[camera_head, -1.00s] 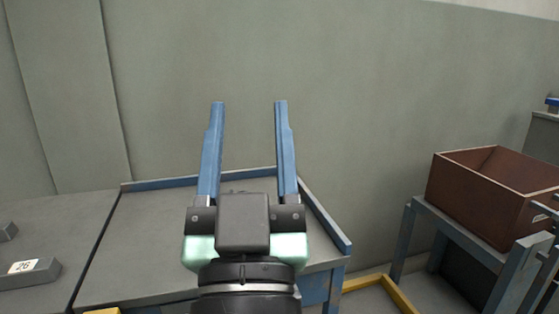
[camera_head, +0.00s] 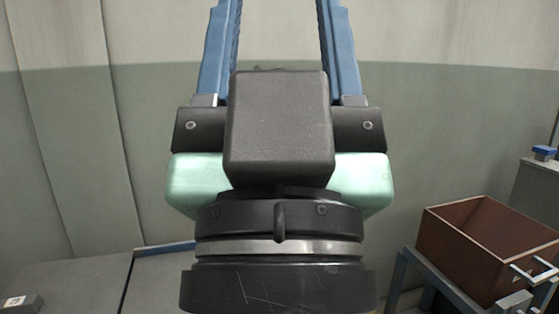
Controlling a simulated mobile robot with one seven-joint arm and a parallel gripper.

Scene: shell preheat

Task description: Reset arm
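My gripper (camera_head: 279,8) fills the middle of the head view, close to the camera and pointing up. Its two blue fingers stand well apart and the space between them is empty, with the wall behind. The fingertips run out of the top of the picture. The black block, the pale green body and the dark wrist below hide much of the table behind.
A grey table with a blue rim (camera_head: 165,248) shows at the lower left. A grey block with a white label (camera_head: 22,303) lies at the lower left corner. A brown open box (camera_head: 480,245) sits on a blue-grey stand at the right. A wall stands behind.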

